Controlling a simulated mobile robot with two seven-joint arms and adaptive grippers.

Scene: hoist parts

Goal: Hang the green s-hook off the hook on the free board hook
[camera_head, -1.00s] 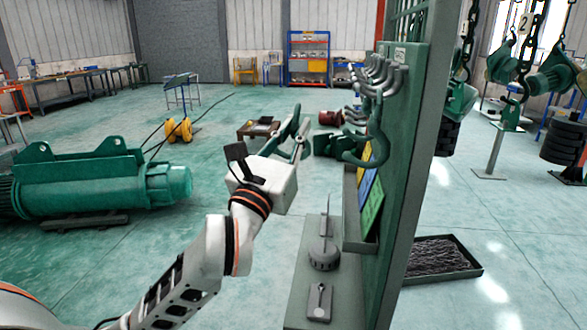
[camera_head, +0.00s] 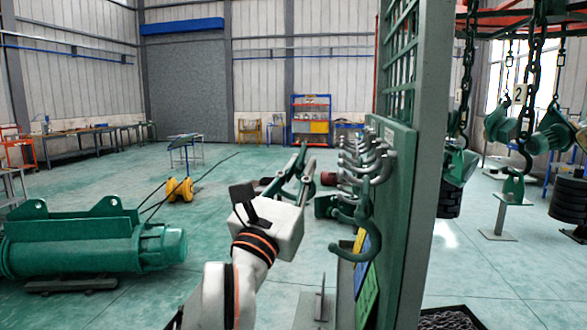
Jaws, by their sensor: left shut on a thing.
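My left gripper (camera_head: 307,175) is in the middle of the view, left of the board. It is shut on a slender green piece (camera_head: 293,165), which I take for the green s-hook; its full outline is hard to make out. The green board (camera_head: 400,180) stands upright on the right, seen nearly edge-on. A row of grey board hooks (camera_head: 365,155) sticks out from it to the left. A larger green hook (camera_head: 355,243) hangs at the near end of the row, its open curve low. A gap shows between my gripper and the board hooks. My right gripper is not in view.
Yellow and green panels (camera_head: 367,290) are on the board below the hooks. A green hoist drum (camera_head: 80,245) lies on the floor at left. Chains and hoist hooks (camera_head: 520,140) hang behind the board at right. The floor left of the board is mostly open.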

